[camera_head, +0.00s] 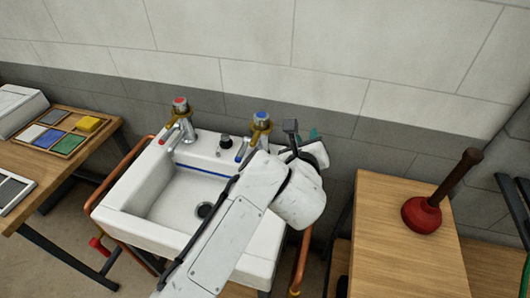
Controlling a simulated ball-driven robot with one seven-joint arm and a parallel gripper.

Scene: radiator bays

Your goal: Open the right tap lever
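The right tap (261,121) has a blue-marked top and stands at the back right of the white sink (122,221). Its blue-tipped lever (241,151) shows to the left of my arm, angled down toward the basin. The left tap (181,108) has a red-marked top and a red-tipped lever (164,139). My white arm crosses the sink's right side and hides part of it and the right tap's lower body. My gripper (297,141) is at the arm's far end, just right of the right tap. Its fingers are mostly hidden, so its opening is unclear.
A wooden table (368,248) with a red plunger (424,214) is on the right. A left table (45,172) holds a tray of coloured blocks (60,131). Copper pipes (99,190) run beside the sink. A block wall stands behind.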

